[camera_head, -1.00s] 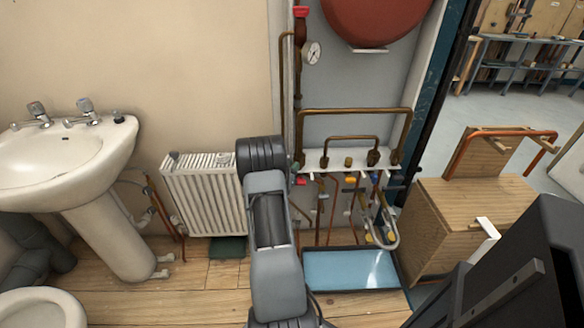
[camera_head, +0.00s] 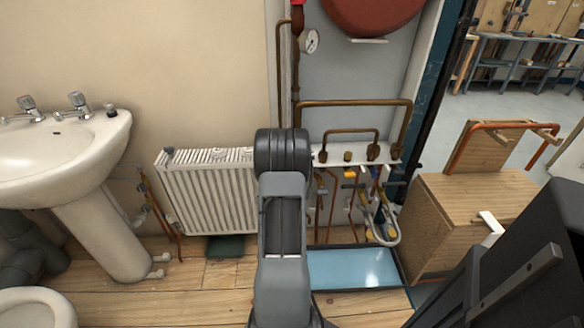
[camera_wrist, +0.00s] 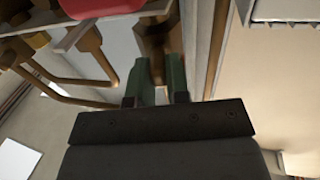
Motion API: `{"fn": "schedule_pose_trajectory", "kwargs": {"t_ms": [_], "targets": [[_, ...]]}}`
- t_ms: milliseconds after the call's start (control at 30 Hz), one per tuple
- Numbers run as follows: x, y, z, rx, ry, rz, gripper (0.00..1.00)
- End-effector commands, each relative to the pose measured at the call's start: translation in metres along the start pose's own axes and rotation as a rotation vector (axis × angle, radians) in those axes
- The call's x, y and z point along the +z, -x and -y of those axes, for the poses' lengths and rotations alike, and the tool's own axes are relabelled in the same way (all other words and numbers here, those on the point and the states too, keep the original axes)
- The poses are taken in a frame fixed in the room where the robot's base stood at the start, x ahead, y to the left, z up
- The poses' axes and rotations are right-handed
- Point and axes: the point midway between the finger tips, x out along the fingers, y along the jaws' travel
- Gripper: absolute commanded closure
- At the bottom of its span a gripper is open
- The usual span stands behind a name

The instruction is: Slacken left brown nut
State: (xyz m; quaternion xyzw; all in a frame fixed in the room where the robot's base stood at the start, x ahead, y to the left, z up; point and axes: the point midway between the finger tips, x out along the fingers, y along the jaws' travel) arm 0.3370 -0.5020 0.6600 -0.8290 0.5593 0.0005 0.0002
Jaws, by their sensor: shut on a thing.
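In the wrist view, my gripper (camera_wrist: 157,62) has its two green fingers on either side of a brown nut (camera_wrist: 153,38) on a brown pipe fitting. It is shut on this nut; the fingers partly cover it. In the head view my arm hides the gripper and the left end of the white shelf (camera_head: 334,156). Other brown fittings, such as the one at the shelf's right (camera_head: 373,152), stand in the open there.
A white radiator (camera_head: 208,190) stands left of my arm. Brown pipes (camera_head: 350,103) loop above the shelf, under a red tank (camera_head: 370,15). A pressure gauge (camera_head: 309,41) is at upper left. A blue tray (camera_head: 350,268) lies on the floor below, with a wooden box (camera_head: 465,215) to its right.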

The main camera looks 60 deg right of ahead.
Motion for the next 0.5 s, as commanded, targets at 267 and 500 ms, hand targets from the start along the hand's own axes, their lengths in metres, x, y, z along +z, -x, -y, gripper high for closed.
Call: {"fn": "schedule_pose_trajectory", "kwargs": {"t_ms": [267, 500], "targets": [[0.004, -0.003, -0.019, -0.253, 0.001, -0.001, 1.0], [0.001, -0.007, -0.031, -0.474, -0.001, 0.0, 1.0]]}}
